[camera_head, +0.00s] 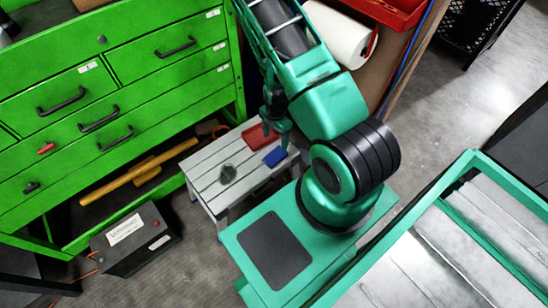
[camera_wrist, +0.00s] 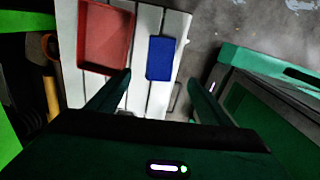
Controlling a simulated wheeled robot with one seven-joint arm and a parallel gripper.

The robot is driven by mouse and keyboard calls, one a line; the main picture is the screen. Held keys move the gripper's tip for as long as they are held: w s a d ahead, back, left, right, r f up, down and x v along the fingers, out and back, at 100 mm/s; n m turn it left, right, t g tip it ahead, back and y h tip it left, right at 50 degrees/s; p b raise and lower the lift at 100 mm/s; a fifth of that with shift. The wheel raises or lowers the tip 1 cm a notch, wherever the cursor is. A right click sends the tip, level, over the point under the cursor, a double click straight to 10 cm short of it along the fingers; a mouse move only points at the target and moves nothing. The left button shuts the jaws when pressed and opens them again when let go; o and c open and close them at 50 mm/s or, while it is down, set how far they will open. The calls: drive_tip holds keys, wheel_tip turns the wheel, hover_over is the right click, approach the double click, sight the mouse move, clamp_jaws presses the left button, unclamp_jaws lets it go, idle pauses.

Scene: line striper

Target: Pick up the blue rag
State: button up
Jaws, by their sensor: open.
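The blue rag (camera_head: 275,156) is a small flat rectangle lying on a grey slatted bench (camera_head: 206,168). In the wrist view the rag (camera_wrist: 161,57) lies on the white slats (camera_wrist: 146,20), right of a red tray (camera_wrist: 104,38) and apart from it. My gripper (camera_head: 275,130) hangs above the bench near the rag and the tray. In the wrist view my gripper (camera_wrist: 158,82) is open and empty, its two fingers spread, with the rag beyond and between the fingertips.
The red tray (camera_head: 257,136) lies beside the rag. A small dark object (camera_head: 228,174) sits on the bench's near left part. A green drawer cabinet (camera_head: 120,80) stands behind at left. A black box (camera_head: 135,238) is on the floor, left of the bench. A paper roll (camera_head: 340,34) is at the top.

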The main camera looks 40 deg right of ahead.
hover_over(275, 155)
wheel_tip(275, 155, down, 6)
drive_tip(key=shift+s+a+r, duration=0.1)
drive_tip(key=shift+s+a, duration=0.05)
drive_tip(key=shift+f, duration=2.85)
drive_tip(key=c, duration=1.1)
